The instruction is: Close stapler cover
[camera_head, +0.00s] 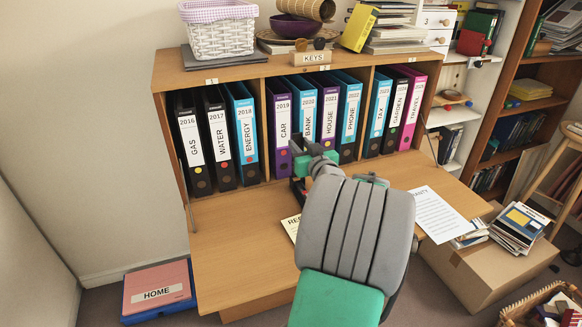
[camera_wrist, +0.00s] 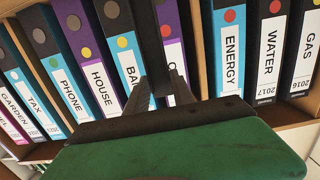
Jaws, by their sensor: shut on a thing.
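The stapler shows in the wrist view as a dark upright bar, which looks like its cover (camera_wrist: 152,45). My gripper (camera_wrist: 160,88) has its two dark fingers on either side of this bar and is shut on it. In the head view, my gripper (camera_head: 308,158) is over the bureau's desk surface, in front of the purple and blue binders. A dark slanted piece beside it there seems to be the raised cover. My arm and hand hide most of the stapler, so its base and the exact cover angle cannot be told.
A row of binders (camera_head: 243,130) stands in the bureau close behind my gripper. Partly covered paper (camera_head: 291,227) and a printed sheet (camera_head: 437,214) lie on the desk surface (camera_head: 235,250). The desk's left part is clear. A cardboard box (camera_head: 480,270) stands at right.

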